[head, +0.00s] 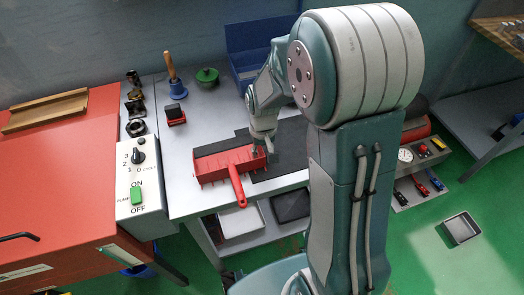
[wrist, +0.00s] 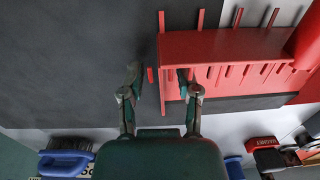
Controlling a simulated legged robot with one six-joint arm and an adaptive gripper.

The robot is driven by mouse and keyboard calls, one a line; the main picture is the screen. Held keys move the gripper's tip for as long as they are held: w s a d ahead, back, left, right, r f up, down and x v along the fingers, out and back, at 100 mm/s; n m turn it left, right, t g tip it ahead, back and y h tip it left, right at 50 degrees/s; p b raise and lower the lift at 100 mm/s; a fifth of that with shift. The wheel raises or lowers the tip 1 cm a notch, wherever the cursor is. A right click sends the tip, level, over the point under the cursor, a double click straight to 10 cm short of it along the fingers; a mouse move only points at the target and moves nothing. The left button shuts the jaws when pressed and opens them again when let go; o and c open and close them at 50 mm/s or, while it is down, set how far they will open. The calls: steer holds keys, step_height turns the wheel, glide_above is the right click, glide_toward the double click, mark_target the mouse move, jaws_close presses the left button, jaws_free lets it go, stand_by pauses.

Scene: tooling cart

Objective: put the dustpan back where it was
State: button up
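The red dustpan (head: 214,166) lies on the grey cart top, its handle (head: 237,188) pointing toward the front edge. A black strip runs along its back. In the wrist view the ribbed red dustpan (wrist: 235,48) fills the upper right. My gripper (head: 266,148) is down at the dustpan's right end. In the wrist view its two fingers (wrist: 160,80) stand apart, with the dustpan's side edge between them and the right finger overlapping the red body. Clear gaps show beside the edge, so the gripper looks open. Whether either finger touches the dustpan cannot be told.
A dark mat (head: 285,158) lies right of the dustpan. A switch box (head: 144,190) borders the left. Trays (head: 240,222) sit below.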

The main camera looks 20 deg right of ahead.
step_height(320, 180, up, 12)
steer(key=s+r+t, duration=0.3)
steer(key=s+r, duration=0.1)
steer(key=s, duration=0.4)
steer(key=s+r+t, duration=0.3)
steer(key=s+r, duration=0.2)
steer(key=s, duration=0.3)
steer(key=shift+s+a+r, duration=0.15)
steer(key=shift+s, duration=0.25)
stand_by(1.3)
